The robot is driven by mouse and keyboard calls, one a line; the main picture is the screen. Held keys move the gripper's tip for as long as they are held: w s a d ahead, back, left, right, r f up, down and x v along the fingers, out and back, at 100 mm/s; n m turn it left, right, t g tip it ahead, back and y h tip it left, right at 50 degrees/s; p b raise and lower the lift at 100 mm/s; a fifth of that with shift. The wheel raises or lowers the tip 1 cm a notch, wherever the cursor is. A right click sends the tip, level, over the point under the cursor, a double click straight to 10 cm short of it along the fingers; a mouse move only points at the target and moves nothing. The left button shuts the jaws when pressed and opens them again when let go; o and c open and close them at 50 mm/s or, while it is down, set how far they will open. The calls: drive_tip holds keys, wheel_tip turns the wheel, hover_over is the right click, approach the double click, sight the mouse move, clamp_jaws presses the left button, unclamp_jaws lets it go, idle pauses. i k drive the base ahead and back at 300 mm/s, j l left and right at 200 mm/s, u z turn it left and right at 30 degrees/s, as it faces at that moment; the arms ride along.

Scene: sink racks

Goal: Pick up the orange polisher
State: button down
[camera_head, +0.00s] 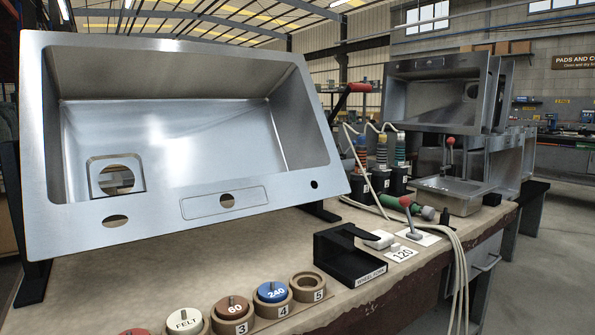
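Several upright hand tools with ribbed, coloured bodies stand in black holders right of the large sink, at the middle of the head view. The leftmost has an orange-red body (361,154) and looks like the orange polisher. Beside it stand a yellowish one (381,152) and a teal-green one (400,150). Pale hoses run from their tops. The sink's right edge is close to the orange one. My gripper is not in view.
A large steel sink (200,140) is propped up over the bench (160,270). In front are a black wheel-fork stand (348,258), numbered discs, a green-and-red tool (416,207) lying down, a red-knobbed lever (407,203) and hanging hoses (458,262). More sinks (440,95) stand behind.

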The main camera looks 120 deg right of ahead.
sight(361, 151)
drive_tip(key=k+z, duration=0.1)
drive_tip(key=z, duration=0.85)
drive_tip(key=k+z, duration=0.15)
drive_tip(key=z, duration=0.35)
drive_tip(key=l+z, duration=0.1)
drive_tip(key=z, duration=0.4)
drive_tip(key=k+l+z, duration=0.1)
drive_tip(key=z, duration=0.35)
drive_tip(key=l+z, duration=0.15)
drive_tip(key=z, duration=0.3)
drive_tip(key=l+z, duration=0.1)
drive_tip(key=z, duration=0.35)
drive_tip(key=l+z, duration=0.15)
drive_tip(key=z, duration=0.3)
drive_tip(key=i+z, duration=0.1)
drive_tip(key=z, duration=0.35)
